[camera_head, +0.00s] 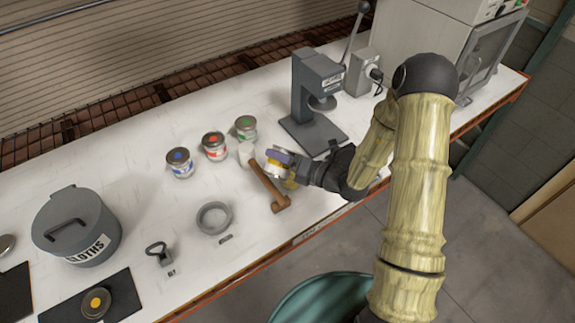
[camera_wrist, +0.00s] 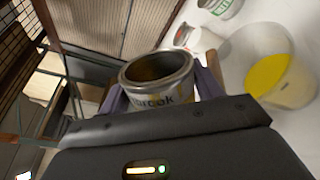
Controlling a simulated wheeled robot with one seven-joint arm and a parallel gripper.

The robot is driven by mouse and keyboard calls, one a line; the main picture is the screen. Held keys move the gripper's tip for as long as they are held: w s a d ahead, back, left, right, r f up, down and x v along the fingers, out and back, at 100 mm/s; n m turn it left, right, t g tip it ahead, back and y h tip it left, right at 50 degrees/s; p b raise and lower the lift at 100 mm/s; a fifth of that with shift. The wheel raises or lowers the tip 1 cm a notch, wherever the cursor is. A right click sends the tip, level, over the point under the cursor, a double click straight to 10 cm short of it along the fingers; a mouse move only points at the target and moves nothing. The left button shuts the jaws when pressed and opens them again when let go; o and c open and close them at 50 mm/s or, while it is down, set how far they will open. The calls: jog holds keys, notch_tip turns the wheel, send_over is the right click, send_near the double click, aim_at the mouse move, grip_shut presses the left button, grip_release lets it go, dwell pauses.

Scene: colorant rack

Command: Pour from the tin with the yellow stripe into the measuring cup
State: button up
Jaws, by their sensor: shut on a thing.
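My gripper (camera_head: 284,163) is shut on an open tin (camera_wrist: 158,100), above the bench near its front edge. In the wrist view the tin sits between the purple fingers, with a silver rim, a dark inside and a partly hidden label with a little yellow. The tin is strongly tilted compared with the tins standing on the bench. The measuring cup (camera_wrist: 293,84) stands on the bench close beside it, pale, with bright yellow colorant inside. No falling stream is clearly visible. In the head view my gripper and the tin largely hide the cup.
Blue (camera_head: 180,163), red (camera_head: 214,147) and green (camera_head: 246,128) tins stand behind on the bench. A grey press (camera_head: 318,90) stands behind right. A cloths bin (camera_head: 77,228) stands at left.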

jog(key=shift+w+r+m+p, duration=0.1)
jog(key=shift+r+m+p, duration=0.2)
jog(key=shift+m+p, duration=0.65)
dwell(1.7)
jog(key=shift+w+d+f+m+g+p, duration=0.15)
jog(key=shift+f+m+g+p, duration=0.15)
jog(key=shift+f+m+p, duration=0.25)
dwell(2.1)
jog(key=shift+r+m, duration=0.15)
jog(key=shift+m, duration=0.15)
dwell(0.6)
jog(key=shift+n+b, duration=0.45)
jog(key=shift+n, duration=0.05)
jog(key=shift+r+n, duration=0.35)
jog(key=shift+n, duration=0.15)
jog(key=shift+s+f+n+b, duration=0.25)
jog(key=shift+f+n+b, duration=0.35)
jog(key=shift+b, duration=0.55)
jog(key=shift+f+n+t+b, duration=0.2)
jog(key=shift+n+t+b, duration=0.2)
jog(key=shift+n+b, duration=0.55)
jog(key=shift+r, duration=0.3)
